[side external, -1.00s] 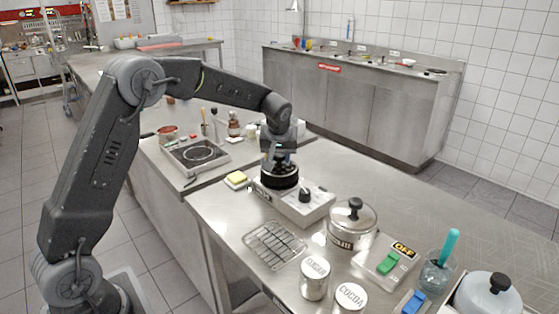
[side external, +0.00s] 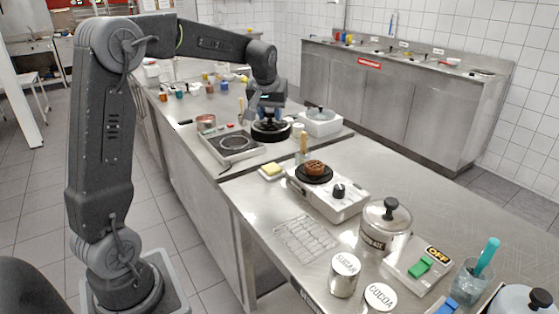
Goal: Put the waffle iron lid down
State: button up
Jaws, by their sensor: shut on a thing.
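The waffle iron (side external: 334,197) is a white box with a dark knob on the near counter. Its round black plate is uncovered, and a brown waffle (side external: 315,168) lies on it. My gripper (side external: 268,113) points down and is shut on the round black waffle iron lid (side external: 271,131). The lid is at the far counter, to the right of the hot plate, apart from the waffle iron. I cannot tell whether its underside touches the counter. The fingertips are small and partly hidden.
The hot plate (side external: 234,146) is left of the lid, with a red-topped pot (side external: 206,123) behind it. A white appliance (side external: 319,123) and small jars stand close on the right. A butter dish (side external: 271,172) and wire rack (side external: 304,237) are on the near counter.

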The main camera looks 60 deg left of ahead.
jog(key=s+f, duration=0.4)
jog(key=s, duration=1)
jog(key=shift+w+d+f, duration=1.25)
jog(key=shift+d+f, duration=0.25)
jog(key=shift+f, duration=0.4)
jog(key=shift+w+d+f, duration=1.3)
jog(key=shift+d+f, duration=0.2)
jog(key=shift+f, duration=0.45)
jog(key=shift+w+d+f, duration=1.25)
jog(key=shift+d+f, duration=0.25)
jog(key=shift+f, duration=0.4)
jog(key=shift+f, duration=0.1)
jog(key=o, duration=1)
